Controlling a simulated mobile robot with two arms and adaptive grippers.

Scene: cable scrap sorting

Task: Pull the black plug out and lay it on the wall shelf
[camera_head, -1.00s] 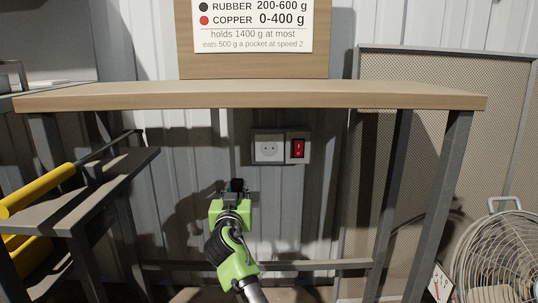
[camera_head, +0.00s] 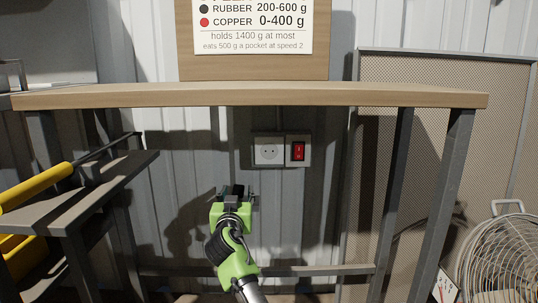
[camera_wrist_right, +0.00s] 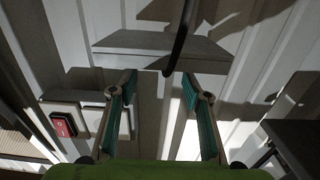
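The wall socket (camera_head: 268,151) under the table has its holes bare, with no plug in it. My right gripper (camera_head: 237,189) is below and left of the socket, near the wall. In the right wrist view its fingers (camera_wrist_right: 157,90) stand apart, with clear space between them. A thin black curved piece, which looks like the plug's cable (camera_wrist_right: 181,42), passes in front of a grey ledge (camera_wrist_right: 125,42), likely the wall shelf. It ends near the fingertips. I cannot make out the plug's body or whether it rests on the ledge. My left gripper is not in view.
A red switch (camera_head: 298,151) sits beside the socket. The wooden table top (camera_head: 130,96) lies above the gripper. A side shelf with a yellow-handled tool (camera_head: 38,187) stands at left. Table legs (camera_head: 437,200) and a fan (camera_head: 500,262) are at right.

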